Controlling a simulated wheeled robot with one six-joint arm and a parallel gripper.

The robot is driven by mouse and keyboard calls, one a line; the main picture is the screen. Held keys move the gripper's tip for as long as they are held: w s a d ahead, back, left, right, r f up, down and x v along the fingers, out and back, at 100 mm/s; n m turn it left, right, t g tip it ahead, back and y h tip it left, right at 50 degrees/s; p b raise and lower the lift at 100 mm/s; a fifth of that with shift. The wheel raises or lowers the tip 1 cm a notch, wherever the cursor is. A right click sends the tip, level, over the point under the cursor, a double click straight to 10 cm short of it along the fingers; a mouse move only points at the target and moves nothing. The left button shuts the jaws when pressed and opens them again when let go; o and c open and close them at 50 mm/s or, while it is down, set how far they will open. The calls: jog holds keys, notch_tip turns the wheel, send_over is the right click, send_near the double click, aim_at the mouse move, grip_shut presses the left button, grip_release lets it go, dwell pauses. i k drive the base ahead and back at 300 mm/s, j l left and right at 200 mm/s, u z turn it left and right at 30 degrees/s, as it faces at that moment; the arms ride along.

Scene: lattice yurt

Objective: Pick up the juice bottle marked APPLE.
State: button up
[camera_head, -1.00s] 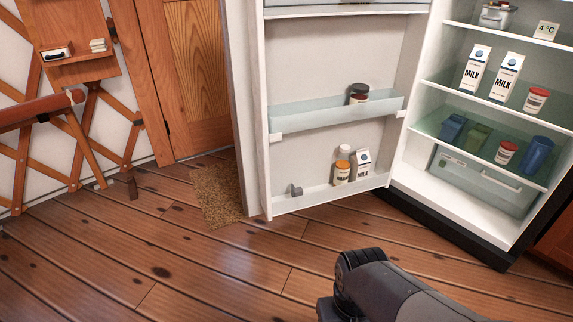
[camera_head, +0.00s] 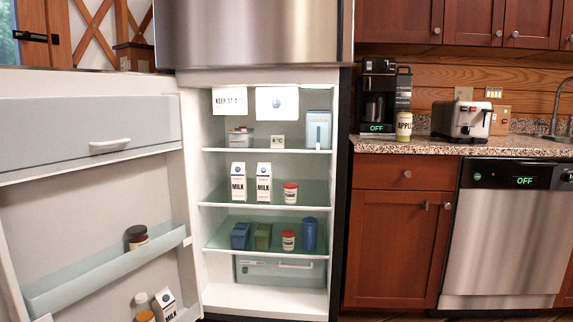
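A bottle marked APPLE (camera_head: 404,127) stands upright on the speckled counter (camera_head: 440,147) to the right of the open fridge. It is pale with a yellow-green lower part, and its label faces me. It stands between the coffee maker (camera_head: 375,97) and the toaster (camera_head: 461,120), close to the coffee maker. My gripper is not in view.
The fridge door (camera_head: 85,125) stands open on the left. Fridge shelves hold two milk cartons (camera_head: 238,182), several jars and cups. More jars and a milk carton (camera_head: 166,303) sit in the door bins. A dishwasher (camera_head: 505,235) and wooden cabinets (camera_head: 400,240) line the right.

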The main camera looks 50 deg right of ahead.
aim_at(405, 110)
jog(key=z, duration=2.45)
